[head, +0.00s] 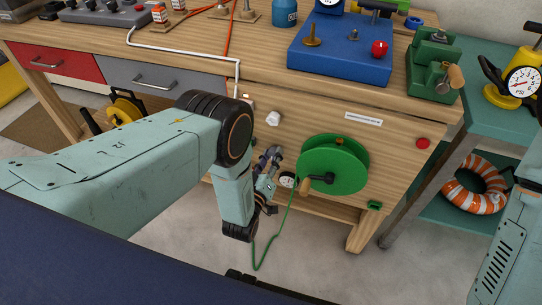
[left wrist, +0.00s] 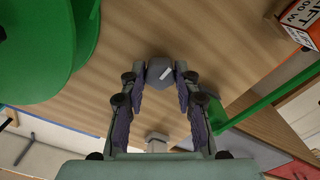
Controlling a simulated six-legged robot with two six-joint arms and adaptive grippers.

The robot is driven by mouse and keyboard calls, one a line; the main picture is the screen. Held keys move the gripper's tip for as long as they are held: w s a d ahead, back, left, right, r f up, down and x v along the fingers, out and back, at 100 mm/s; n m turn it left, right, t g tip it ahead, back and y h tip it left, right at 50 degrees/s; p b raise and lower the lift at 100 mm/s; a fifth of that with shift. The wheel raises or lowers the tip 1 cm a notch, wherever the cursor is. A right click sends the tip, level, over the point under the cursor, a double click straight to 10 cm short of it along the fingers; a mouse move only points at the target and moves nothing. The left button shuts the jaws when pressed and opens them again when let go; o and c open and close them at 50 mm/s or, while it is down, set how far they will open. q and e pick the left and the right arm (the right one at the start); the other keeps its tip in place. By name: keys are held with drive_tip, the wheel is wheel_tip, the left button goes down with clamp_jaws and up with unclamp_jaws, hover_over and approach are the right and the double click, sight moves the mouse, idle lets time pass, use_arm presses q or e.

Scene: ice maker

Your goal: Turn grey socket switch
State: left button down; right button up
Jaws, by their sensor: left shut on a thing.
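The grey switch knob (left wrist: 159,76), with a white mark on its face, sits against the wooden front panel in the left wrist view. My left gripper (left wrist: 160,84) has its two fingers on either side of the knob, shut on it. In the head view my left gripper (head: 272,160) is at the front of the wooden workbench (head: 400,140), just left of the green reel. The knob is hidden there by the gripper. My right gripper is not in view; only part of that arm shows at the right edge.
The green reel (head: 335,165) with a crank and hanging green cord is close to the right of my left gripper. A white knob (head: 273,118) is above it. A red button (head: 423,143) is farther right.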

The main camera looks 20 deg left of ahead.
use_arm(q)
drive_tip(key=shift+n, duration=0.7)
drive_tip(key=c, duration=1)
unclamp_jaws()
drive_tip(key=shift+s, duration=0.1)
drive_tip(key=s, duration=1.1)
drive_tip(key=shift+s+a, duration=0.2)
drive_tip(key=shift+s, duration=0.2)
drive_tip(key=shift+a, duration=0.1)
